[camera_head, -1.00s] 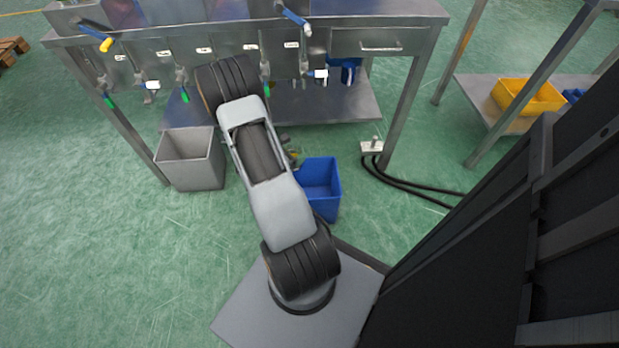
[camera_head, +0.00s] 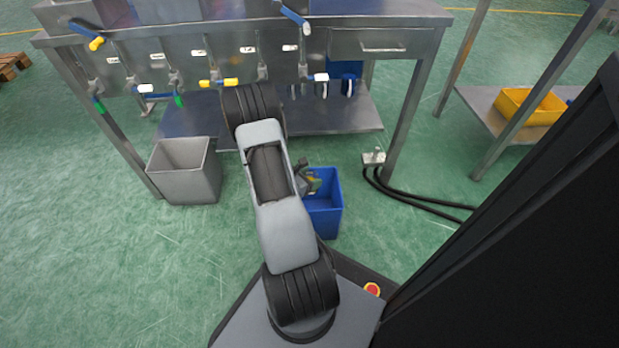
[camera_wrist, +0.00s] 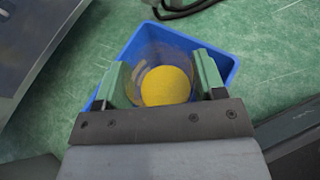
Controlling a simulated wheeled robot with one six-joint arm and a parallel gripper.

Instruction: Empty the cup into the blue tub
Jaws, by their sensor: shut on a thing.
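In the wrist view my gripper (camera_wrist: 163,88) is shut on a clear cup (camera_wrist: 160,54), one green finger on each side. A round yellow surface (camera_wrist: 166,86) shows inside the cup. The blue tub (camera_wrist: 215,42) lies beyond and below the cup, its rim around it in the picture. In the head view the blue tub (camera_head: 329,222) stands on the floor right of my arm, and my gripper (camera_head: 313,183) is over its left part. The cup is not clear in the head view. The tub's inside is mostly hidden.
A grey bin (camera_head: 184,177) stands on the floor to the left. A steel bench (camera_head: 345,112) with valves and a lower shelf is behind. Black cables (camera_head: 415,196) run on the floor at right. A yellow bin (camera_head: 530,106) sits on a side shelf.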

